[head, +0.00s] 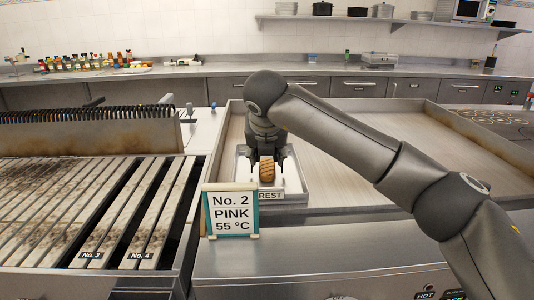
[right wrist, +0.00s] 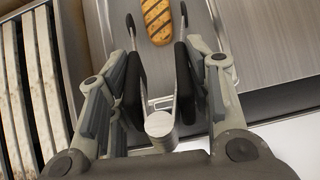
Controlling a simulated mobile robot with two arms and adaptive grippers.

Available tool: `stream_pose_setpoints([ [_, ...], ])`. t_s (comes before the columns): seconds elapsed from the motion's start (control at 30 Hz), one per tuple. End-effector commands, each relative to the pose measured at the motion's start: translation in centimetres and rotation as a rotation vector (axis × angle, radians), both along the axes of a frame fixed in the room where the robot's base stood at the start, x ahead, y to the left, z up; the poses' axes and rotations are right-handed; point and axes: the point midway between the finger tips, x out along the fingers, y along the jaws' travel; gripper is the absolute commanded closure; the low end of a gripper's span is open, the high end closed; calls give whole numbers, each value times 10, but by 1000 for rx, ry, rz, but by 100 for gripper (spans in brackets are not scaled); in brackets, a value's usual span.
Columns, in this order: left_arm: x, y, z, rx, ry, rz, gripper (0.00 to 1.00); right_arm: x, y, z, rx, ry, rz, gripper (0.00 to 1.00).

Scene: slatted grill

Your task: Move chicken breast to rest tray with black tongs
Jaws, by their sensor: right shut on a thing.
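The chicken breast (head: 267,172), browned with dark grill stripes, is in the area of the rest tray (head: 293,198), behind the REST label. It also shows at the top of the right wrist view (right wrist: 158,20). My right gripper (head: 266,157) is over the tray, shut on the black tongs (right wrist: 160,124), whose metal hinge end shows between the fingers. The dark tong tips lie either side of the chicken, with gaps visible in the wrist view. Whether the chicken touches the tray floor is hard to tell. My left gripper is not in view.
A sign reading "No. 2 PINK 55 °C" (head: 231,211) stands in front of the tray, at its left. The slatted grill (head: 90,200) lies to the left. A wide steel griddle surface (head: 370,135) extends right, mostly clear.

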Motion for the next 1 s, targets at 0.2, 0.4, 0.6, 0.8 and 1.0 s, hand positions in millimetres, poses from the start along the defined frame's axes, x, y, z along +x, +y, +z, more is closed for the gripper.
stream_pose_setpoints([
  [0.2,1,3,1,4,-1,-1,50,-4,0,14,-1,-3,-1,61],
  [0.4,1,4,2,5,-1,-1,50,-8,0,23,0,-2,0,61],
  [0.6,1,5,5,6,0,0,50,-8,0,30,1,-2,-1,61],
  [0.8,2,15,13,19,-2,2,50,-8,0,45,0,-2,-1,61],
  [1.0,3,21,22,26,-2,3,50,-8,0,61,0,-2,-1,61],
])
